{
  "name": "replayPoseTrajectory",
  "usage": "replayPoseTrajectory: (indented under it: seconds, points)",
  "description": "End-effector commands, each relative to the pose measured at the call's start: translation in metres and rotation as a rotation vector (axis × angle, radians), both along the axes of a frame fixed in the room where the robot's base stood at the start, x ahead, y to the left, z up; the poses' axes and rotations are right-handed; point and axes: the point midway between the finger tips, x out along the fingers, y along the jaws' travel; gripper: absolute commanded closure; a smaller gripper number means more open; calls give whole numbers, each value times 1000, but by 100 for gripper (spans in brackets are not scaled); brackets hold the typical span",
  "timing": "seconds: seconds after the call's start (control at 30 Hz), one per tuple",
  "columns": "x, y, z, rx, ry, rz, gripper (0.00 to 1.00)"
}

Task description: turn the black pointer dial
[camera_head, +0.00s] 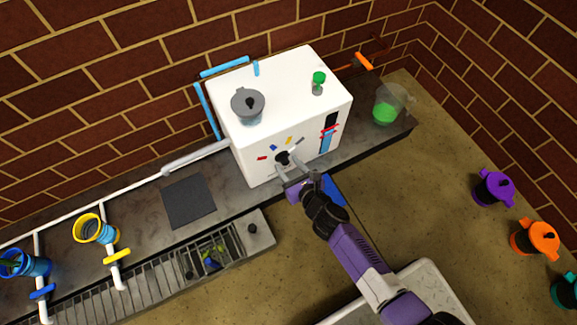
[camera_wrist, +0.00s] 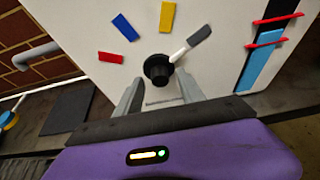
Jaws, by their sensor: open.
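The black pointer dial (camera_wrist: 158,69) is on the front face of a white box (camera_head: 249,140). Its grey and white pointer (camera_wrist: 190,43) points up and to the right in the wrist view. Red, blue and yellow marks (camera_wrist: 126,27) lie in an arc to the left of and above the dial. My gripper (camera_head: 284,168) is in front of the dial, fingers toward the face. In the wrist view the fingers (camera_wrist: 160,92) are apart, on either side and just below the dial. I cannot tell whether they touch it.
A blue level gauge with red bands (camera_wrist: 262,57) is right of the dial. A grey lidded pot (camera_head: 248,106) and a small green-topped bottle (camera_head: 318,83) stand on the box. A glass of green liquid (camera_head: 387,106) stands right of it. A dark mat (camera_head: 188,201) lies left.

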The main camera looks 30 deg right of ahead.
Motion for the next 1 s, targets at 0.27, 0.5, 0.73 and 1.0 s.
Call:
replayPoseTrajectory:
  seconds: [0.27, 0.5, 0.73, 1.0]
  points:
    - [2, 0, 0, 0, -1, 0, 54]
    - [2, 0, 0, -1, -1, 0, 99]
    - [2, 0, -1, -7, -1, 0, 100]
    - [1, 1, -4, -100, -2, 0, 100]
